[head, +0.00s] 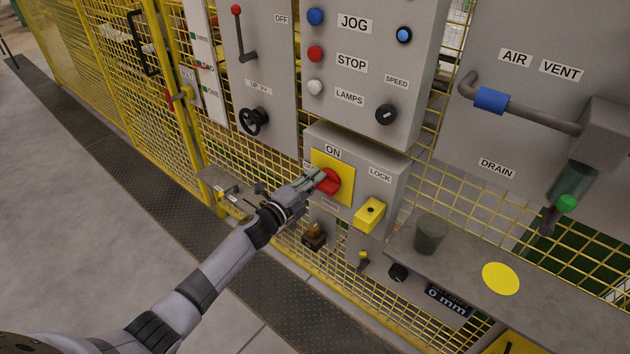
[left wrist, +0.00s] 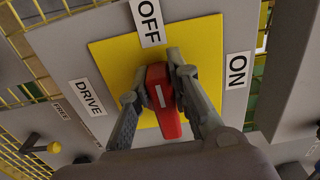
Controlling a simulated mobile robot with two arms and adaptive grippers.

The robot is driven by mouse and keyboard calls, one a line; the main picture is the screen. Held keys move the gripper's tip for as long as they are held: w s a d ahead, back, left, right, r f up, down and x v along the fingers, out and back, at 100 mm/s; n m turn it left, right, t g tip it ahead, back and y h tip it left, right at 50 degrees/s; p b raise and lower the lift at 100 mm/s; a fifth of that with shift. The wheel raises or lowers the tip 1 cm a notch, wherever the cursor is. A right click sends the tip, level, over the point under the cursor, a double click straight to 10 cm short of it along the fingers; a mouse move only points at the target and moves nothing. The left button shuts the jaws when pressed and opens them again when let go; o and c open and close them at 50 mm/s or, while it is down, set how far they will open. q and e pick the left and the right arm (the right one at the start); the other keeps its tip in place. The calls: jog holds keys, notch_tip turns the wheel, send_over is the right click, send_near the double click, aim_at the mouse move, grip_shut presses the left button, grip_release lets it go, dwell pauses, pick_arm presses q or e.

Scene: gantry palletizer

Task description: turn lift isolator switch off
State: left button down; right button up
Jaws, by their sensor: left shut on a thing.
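The isolator switch is a red handle (head: 331,182) on a yellow square plate (head: 346,168), on a grey box (head: 360,152). In the left wrist view the red handle (left wrist: 162,100) stands between the fingers. Its white mark points up, roughly at the OFF label (left wrist: 150,22). The ON label (left wrist: 237,83) is to the right of the yellow plate (left wrist: 115,60) there. My left gripper (head: 322,179) is shut on the handle, one finger on each side; it also shows in the left wrist view (left wrist: 160,88). My right gripper is not in view.
A yellow lock piece (head: 370,214) is right of the handle. A black handwheel (head: 254,121) and a red-knobbed lever (head: 242,35) are up left. A shelf (head: 460,258) with a grey cup (head: 430,234) juts out at lower right. Yellow mesh fencing surrounds the boxes.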

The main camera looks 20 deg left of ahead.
pick_arm(q)
jog(key=c, duration=1.5)
grip_release()
jog(key=shift+s, duration=0.1)
jog(key=v, duration=1.1)
jog(key=shift+s+a, duration=0.15)
jog(key=shift+s, duration=0.25)
